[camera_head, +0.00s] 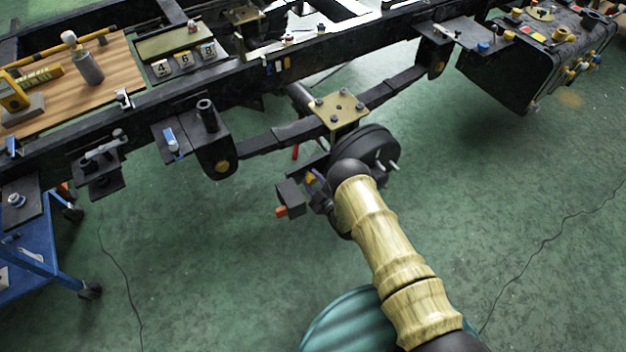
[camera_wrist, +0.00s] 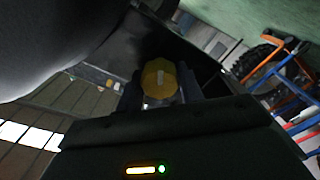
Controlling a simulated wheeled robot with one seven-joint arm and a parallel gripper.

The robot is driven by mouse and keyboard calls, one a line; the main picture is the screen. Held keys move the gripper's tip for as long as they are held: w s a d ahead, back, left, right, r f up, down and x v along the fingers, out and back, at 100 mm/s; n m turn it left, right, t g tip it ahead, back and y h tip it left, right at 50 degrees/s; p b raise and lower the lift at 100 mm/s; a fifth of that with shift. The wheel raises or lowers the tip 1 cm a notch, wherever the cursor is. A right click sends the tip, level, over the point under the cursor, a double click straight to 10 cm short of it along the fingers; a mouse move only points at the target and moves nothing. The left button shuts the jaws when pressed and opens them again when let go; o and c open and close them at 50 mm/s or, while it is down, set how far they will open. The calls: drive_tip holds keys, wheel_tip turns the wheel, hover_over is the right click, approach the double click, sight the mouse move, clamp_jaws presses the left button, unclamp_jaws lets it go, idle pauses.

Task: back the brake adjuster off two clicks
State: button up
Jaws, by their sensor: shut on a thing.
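The brake adjuster shows in the wrist view as a yellow many-sided knob (camera_wrist: 158,73) with a pale mark near its middle. My gripper (camera_wrist: 161,88) has one dark finger on each side of the knob and is shut on it. In the head view my arm reaches to the brake drum (camera_head: 378,143), a dark round part below the leaf spring. My gripper (camera_head: 318,187) is small and dark there, at the drum's left side, largely hidden by my wrist. The knob cannot be made out clearly in the head view.
The black chassis rail (camera_head: 245,75) runs above the drum, with the leaf spring (camera_head: 290,132) and a brass plate (camera_head: 338,108) close over my wrist. Pale studs (camera_head: 392,167) stick out of the drum. A blue cart (camera_head: 35,255) stands at left. The green floor in front is mostly clear.

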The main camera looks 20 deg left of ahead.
idle(0.3)
drive_tip(key=shift+s, duration=0.1)
drive_tip(key=o, duration=1)
drive_tip(key=shift+d, duration=0.1)
drive_tip(key=p+v, duration=0.6)
drive_tip(key=v, duration=1.1)
drive_tip(key=shift+d, duration=0.1)
